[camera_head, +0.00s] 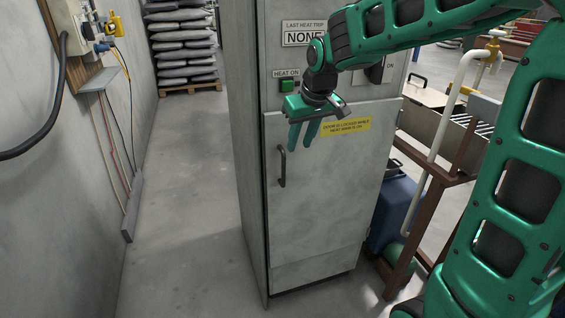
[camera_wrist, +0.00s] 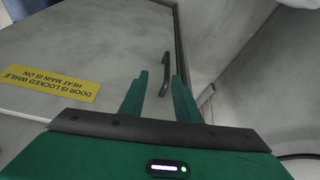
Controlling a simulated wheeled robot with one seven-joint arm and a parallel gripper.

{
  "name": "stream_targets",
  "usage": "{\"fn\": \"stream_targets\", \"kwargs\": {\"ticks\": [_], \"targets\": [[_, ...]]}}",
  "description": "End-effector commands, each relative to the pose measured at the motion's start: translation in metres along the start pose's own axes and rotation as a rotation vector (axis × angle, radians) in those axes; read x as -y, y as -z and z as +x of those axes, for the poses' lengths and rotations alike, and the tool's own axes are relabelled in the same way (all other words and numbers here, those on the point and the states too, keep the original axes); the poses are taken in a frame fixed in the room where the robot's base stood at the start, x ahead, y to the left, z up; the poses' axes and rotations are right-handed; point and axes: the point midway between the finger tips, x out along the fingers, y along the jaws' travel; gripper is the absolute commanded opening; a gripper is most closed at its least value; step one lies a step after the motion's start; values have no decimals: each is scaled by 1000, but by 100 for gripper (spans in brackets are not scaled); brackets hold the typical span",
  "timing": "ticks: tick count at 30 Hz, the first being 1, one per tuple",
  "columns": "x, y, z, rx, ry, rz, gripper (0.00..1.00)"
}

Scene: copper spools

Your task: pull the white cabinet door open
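The white cabinet door (camera_head: 325,205) looks shut in the head view, its surface pale grey-white. Its dark upright handle (camera_head: 282,166) is near the left edge. My green gripper (camera_head: 299,148) is open and empty, fingers pointing down, in front of the door's upper part and slightly up and right of the handle. In the wrist view, the handle (camera_wrist: 167,88) shows between the two fingers of my gripper (camera_wrist: 157,75), beyond them. I see no clear contact. A yellow label (camera_head: 346,127) says the door is locked while the heat main is on.
Above the door are a green button (camera_head: 287,86) under a "HEAT ON" plate and a dark switch (camera_head: 376,72), partly behind my arm. A grey wall (camera_head: 50,200) stands left, with clear floor (camera_head: 185,215) between. A brown frame (camera_head: 411,225) and blue bin (camera_head: 392,207) stand right.

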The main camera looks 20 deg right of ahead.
Motion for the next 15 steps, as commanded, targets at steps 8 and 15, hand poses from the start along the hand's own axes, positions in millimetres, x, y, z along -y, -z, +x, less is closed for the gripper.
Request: {"fn": "stream_targets", "kwargs": {"ticks": [8,15], "targets": [[18,20,20,-23,24,-41,29],[17,20,61,-20,22,-38,29]]}}
